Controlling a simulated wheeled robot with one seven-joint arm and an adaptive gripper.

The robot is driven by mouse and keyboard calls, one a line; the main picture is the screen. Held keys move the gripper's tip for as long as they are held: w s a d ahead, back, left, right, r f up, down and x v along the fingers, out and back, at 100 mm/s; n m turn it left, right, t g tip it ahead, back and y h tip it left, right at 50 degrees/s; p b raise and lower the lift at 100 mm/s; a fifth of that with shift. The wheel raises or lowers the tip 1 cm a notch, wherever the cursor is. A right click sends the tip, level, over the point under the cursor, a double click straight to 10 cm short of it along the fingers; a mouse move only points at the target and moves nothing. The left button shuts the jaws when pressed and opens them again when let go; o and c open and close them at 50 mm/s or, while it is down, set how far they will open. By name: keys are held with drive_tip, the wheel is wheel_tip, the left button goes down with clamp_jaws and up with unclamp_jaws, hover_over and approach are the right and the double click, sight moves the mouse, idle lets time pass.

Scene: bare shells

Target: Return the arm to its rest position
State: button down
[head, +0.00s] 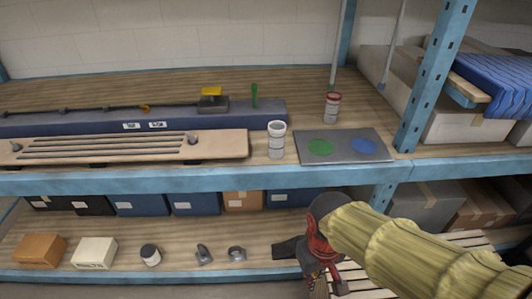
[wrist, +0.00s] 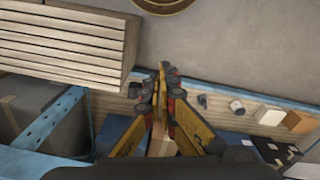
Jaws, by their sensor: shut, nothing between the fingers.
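My arm, in a yellow sleeve (head: 425,245), reaches in from the lower right of the head view. My gripper (head: 328,285) hangs in front of the lower shelf, pointing down. In the wrist view my gripper (wrist: 161,70) has its two yellow-and-dark fingers converging at the tips, shut with nothing held. It is over the floor, apart from the shelf items.
A blue-framed shelf (head: 190,180) spans the view. Its upper board bears a white can (head: 277,140), a red-topped can (head: 332,107) and a grey mat (head: 343,158). Below are boxes and small parts. A slatted wooden crate (wrist: 65,40) stands near my gripper.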

drive_tip(key=d+r+m+t+p, duration=0.1)
drive_tip(key=d+r+t, duration=0.1)
drive_tip(key=d+r, duration=0.2)
drive_tip(key=s+d+r+m+t+p, duration=0.1)
drive_tip(key=d+r+m+t, duration=0.1)
drive_tip(key=r, duration=0.8)
drive_tip(key=shift+s+d+r+m+t, duration=0.3)
drive_tip(key=shift+d+t, duration=0.2)
drive_tip(key=shift+d, duration=0.45)
